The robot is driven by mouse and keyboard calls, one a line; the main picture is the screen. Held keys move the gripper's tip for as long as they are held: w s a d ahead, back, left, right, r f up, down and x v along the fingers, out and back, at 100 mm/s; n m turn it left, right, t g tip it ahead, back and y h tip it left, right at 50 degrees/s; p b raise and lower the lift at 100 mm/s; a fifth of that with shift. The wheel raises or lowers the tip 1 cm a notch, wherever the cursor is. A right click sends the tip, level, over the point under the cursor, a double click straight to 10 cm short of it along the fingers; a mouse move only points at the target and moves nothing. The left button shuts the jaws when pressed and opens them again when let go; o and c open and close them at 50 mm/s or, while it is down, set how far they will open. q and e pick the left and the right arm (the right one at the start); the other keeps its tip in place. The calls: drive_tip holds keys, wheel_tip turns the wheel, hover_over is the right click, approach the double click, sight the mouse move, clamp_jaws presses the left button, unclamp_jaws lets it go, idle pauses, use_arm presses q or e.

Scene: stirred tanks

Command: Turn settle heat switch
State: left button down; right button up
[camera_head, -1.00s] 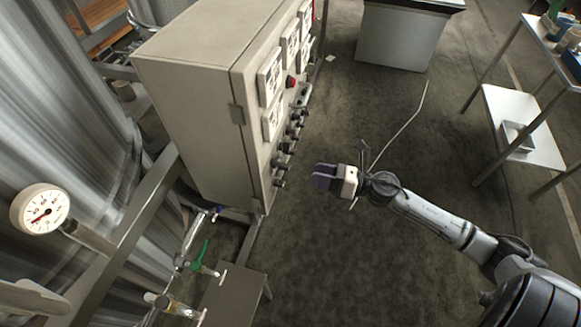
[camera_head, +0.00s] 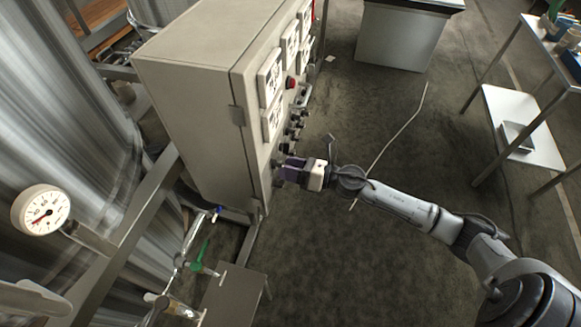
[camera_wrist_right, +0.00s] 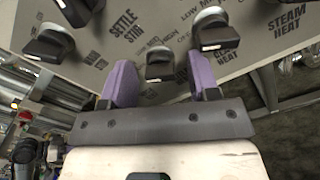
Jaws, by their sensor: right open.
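The grey control cabinet (camera_head: 195,100) has a column of dark switches on its right-facing panel. In the right wrist view, several black-handled knobs show on the grey panel (camera_wrist_right: 105,50), with printed labels including "SETTLE STIR" and "STEAM HEAT". One knob (camera_wrist_right: 158,65) appears between my two purple fingertips; the label beside it is partly hidden and I cannot read it fully. My right gripper (camera_head: 284,170) is open at the lower switches; in the wrist view its fingers (camera_wrist_right: 162,76) point at the panel. Whether they touch the knob I cannot tell. My left gripper is not in view.
More knobs flank my fingers: one upper right (camera_wrist_right: 214,35) and one left (camera_wrist_right: 50,40). A red button (camera_head: 291,82) sits higher on the panel. A gauge (camera_head: 41,210) and valves stand lower left. Floor right of the cabinet is open; a shelf cart (camera_head: 520,130) stands far right.

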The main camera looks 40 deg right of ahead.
drive_tip(key=c, duration=0.9)
drive_tip(key=m+p, duration=0.6)
drive_tip(key=m, duration=0.1)
drive_tip(key=shift+m, duration=0.4)
drive_tip(key=shift+p, duration=0.3)
